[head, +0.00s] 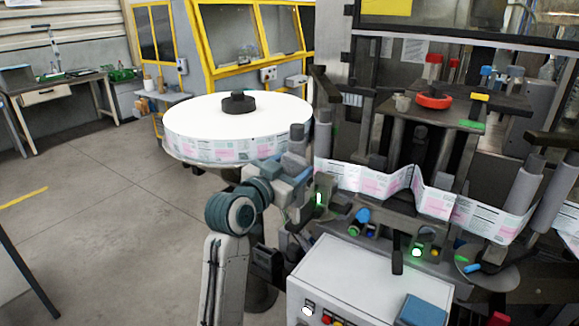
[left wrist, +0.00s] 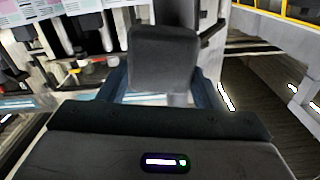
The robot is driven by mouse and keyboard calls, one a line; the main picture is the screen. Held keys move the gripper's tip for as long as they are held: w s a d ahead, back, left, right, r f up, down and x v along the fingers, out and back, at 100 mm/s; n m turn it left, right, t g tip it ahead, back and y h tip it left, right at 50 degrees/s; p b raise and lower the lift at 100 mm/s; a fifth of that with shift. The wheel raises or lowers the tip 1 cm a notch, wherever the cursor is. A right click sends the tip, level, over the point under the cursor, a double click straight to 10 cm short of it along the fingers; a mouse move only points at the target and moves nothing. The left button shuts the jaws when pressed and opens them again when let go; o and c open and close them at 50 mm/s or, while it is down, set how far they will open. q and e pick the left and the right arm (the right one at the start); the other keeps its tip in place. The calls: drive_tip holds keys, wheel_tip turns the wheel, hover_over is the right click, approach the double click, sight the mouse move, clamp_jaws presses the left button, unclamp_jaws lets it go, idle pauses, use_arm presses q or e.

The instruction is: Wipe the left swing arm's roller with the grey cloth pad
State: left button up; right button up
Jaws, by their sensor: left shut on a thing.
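My left gripper (head: 297,172) is at the left side of the labeller, close to the left swing arm's roller (head: 296,144), an upright grey cylinder beside the label reel. In the left wrist view, my left gripper (left wrist: 161,88) is shut on the dark grey cloth pad (left wrist: 164,58), its blue fingers on either side. A grey upright part shows behind the pad, mostly hidden by it. I cannot tell whether the pad touches the roller. The pad cannot be made out in the head view. My right gripper is not in view.
A large white label reel (head: 205,113) stands just left of the roller. The printed label web (head: 435,201) runs right towards other grey rollers (head: 525,187). A white control box (head: 345,275) stands in front, with a blue item (head: 422,310) on it. Floor at left is open.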

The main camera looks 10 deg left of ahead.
use_arm(q)
drive_tip(key=shift+w+a, duration=0.3)
drive_tip(key=shift+a, duration=0.3)
drive_tip(key=shift+w+a, duration=0.25)
drive_tip(key=shift+a, duration=0.35)
drive_tip(key=shift+w+a, duration=0.3)
drive_tip(key=shift+a, duration=0.3)
drive_tip(key=shift+p, duration=0.3)
drive_tip(key=shift+d+r, duration=0.1)
drive_tip(key=shift+r, duration=0.05)
drive_tip(key=shift+s+d+p, duration=0.25)
drive_tip(key=shift+d+p, duration=0.05)
drive_tip(key=shift+d, duration=0.7)
drive_tip(key=shift+s+d+p, duration=0.25)
drive_tip(key=shift+d, duration=0.7)
drive_tip(key=shift+w, duration=0.1)
drive_tip(key=shift+w+a, duration=0.3)
drive_tip(key=shift+a, duration=0.3)
drive_tip(key=shift+w+a, duration=0.25)
drive_tip(key=shift+a, duration=0.4)
drive_tip(key=shift+w+a, duration=0.3)
drive_tip(key=shift+a, duration=0.3)
drive_tip(key=shift+s, duration=0.1)
